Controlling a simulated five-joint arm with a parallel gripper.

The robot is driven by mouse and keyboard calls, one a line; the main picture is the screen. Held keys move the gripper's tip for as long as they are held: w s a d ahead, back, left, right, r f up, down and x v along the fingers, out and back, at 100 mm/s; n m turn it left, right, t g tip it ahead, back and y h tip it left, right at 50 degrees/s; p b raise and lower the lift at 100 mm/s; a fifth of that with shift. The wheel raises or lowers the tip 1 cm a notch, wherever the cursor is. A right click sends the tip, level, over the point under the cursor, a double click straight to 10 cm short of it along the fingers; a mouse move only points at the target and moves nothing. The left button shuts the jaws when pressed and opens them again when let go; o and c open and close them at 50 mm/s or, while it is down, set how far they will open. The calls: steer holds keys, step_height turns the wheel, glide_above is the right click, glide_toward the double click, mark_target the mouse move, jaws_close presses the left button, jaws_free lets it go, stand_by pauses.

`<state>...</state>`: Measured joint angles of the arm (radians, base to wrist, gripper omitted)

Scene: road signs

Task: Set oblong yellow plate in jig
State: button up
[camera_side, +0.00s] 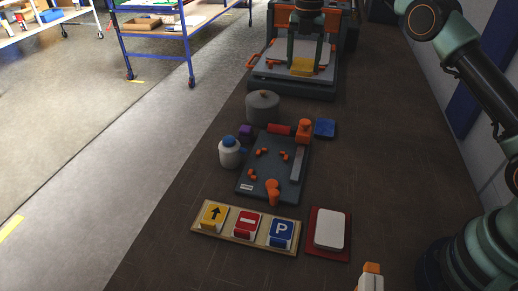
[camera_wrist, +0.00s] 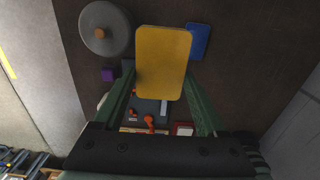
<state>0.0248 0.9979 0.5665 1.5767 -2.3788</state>
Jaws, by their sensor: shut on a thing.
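The oblong yellow plate (camera_side: 302,67) is gripped between the two green fingers of my gripper (camera_side: 304,60) at the back of the side view. There it appears over the light bed of a machine; whether it touches the bed I cannot tell. In the wrist view the yellow plate (camera_wrist: 163,62) lies broad face to the camera, between the fingers of my gripper (camera_wrist: 162,75). The jig (camera_side: 268,174), a dark grey board with small orange stops, an orange clamp and a grey bar, lies nearer the side camera, apart from the plate. Its stops hold no plate.
The machine (camera_side: 262,77) has orange clamps and a raised frame. Around the jig stand a grey round tub (camera_side: 262,105), a white bottle (camera_side: 229,154), a purple block (camera_side: 245,132) and a blue plate (camera_side: 324,128). A sign rack (camera_side: 202,229) and a red-rimmed pad (camera_side: 315,249) lie in front.

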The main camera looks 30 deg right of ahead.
steer(key=shift+a+r, duration=0.2)
steer(key=s+a+f, duration=0.4)
steer(key=a+f, duration=0.1)
steer(key=a, duration=0.6)
glide_above(268, 170)
step_height(268, 170, down, 6)
steer(key=r, duration=0.1)
steer(key=shift+f, duration=3.45)
steer(key=shift+f, duration=0.7)
steer(key=o, duration=1.3)
